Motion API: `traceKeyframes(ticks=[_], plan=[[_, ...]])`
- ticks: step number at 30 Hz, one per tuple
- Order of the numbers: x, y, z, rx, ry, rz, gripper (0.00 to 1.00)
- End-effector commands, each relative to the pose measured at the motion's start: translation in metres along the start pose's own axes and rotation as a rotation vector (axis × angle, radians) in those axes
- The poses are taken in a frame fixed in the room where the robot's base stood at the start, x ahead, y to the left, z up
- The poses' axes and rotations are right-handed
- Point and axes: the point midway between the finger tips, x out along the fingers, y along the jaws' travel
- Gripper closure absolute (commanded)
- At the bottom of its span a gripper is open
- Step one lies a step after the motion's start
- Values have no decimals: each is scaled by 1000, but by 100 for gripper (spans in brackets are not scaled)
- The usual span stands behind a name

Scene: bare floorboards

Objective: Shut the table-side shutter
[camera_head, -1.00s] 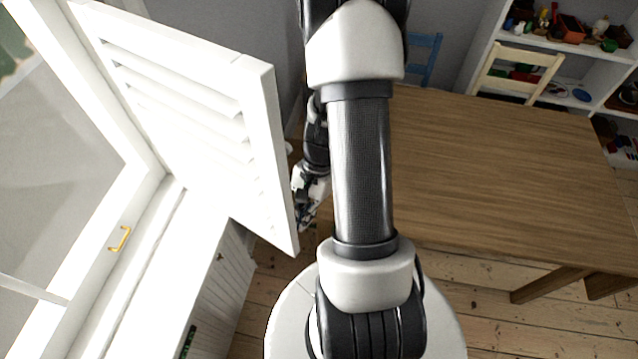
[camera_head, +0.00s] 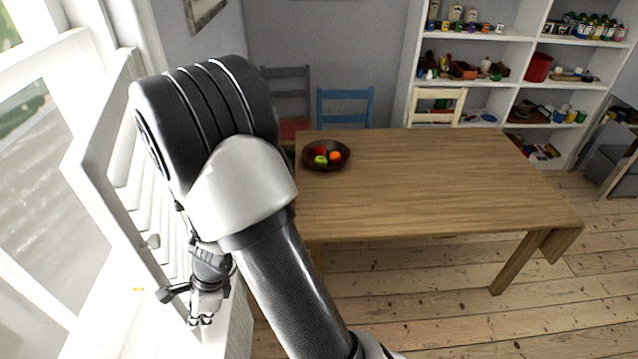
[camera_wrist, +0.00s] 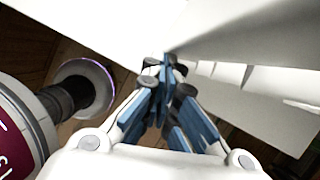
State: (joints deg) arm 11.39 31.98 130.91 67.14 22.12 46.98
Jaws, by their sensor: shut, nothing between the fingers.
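The table-side shutter (camera_head: 128,190) is a white louvered panel at the left in the head view, beside the window. It appears partly open, at an angle to the frame; my arm hides part of it. My gripper (camera_head: 201,319) is low beside the shutter's lower part, fingers pointing down. In the wrist view my gripper (camera_wrist: 166,65) is shut and empty, its tips close to white panel surfaces. The shutter's slats (camera_wrist: 235,75) show right of the fingers. Whether the tips touch the panel I cannot tell.
A wooden table (camera_head: 430,185) stands to the right, with a dark fruit bowl (camera_head: 312,165) on it. A blue chair (camera_head: 345,95) and a white shelf (camera_head: 480,88) are behind. The window (camera_head: 40,170) is at far left. Floorboards right of the table are clear.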

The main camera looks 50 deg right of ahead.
Motion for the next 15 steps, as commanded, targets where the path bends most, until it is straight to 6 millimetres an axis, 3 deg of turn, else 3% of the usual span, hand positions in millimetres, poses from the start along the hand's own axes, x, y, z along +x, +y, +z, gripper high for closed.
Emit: traceKeyframes(ticks=[1, 6, 15], plan=[[7, 2, 20, 24, 0, -10, 100], [26, 0, 70, 138, 0, -56, 100], [46, -10, 119, 256, 1, -103, 100]])
